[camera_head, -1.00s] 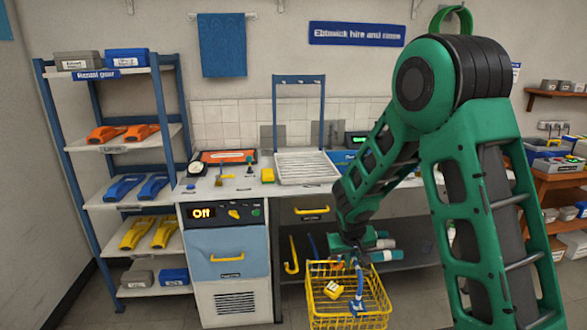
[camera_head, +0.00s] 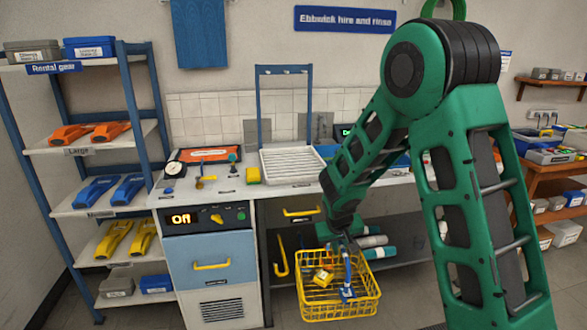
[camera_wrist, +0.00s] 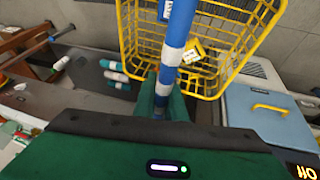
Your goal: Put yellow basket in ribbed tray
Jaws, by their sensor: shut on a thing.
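The yellow wire basket (camera_head: 311,302) hangs in front of the bench's open lower shelf, below the worktop. My gripper (camera_head: 344,242) is above it, shut on a blue-and-white striped bar (camera_head: 347,275) that looks like the basket's handle. In the wrist view, the striped bar (camera_wrist: 175,45) runs up from my gripper (camera_wrist: 160,105) across the basket (camera_wrist: 128,45). A small yellow item with a white label (camera_head: 322,277) lies in the basket. The pale ribbed tray (camera_head: 292,163) rests on the worktop, up and left of my gripper. My fingertips are partly hidden.
A blue upright frame (camera_head: 284,72) rises behind the tray. A cabinet with a yellow handle (camera_head: 211,265) stands left of the basket.

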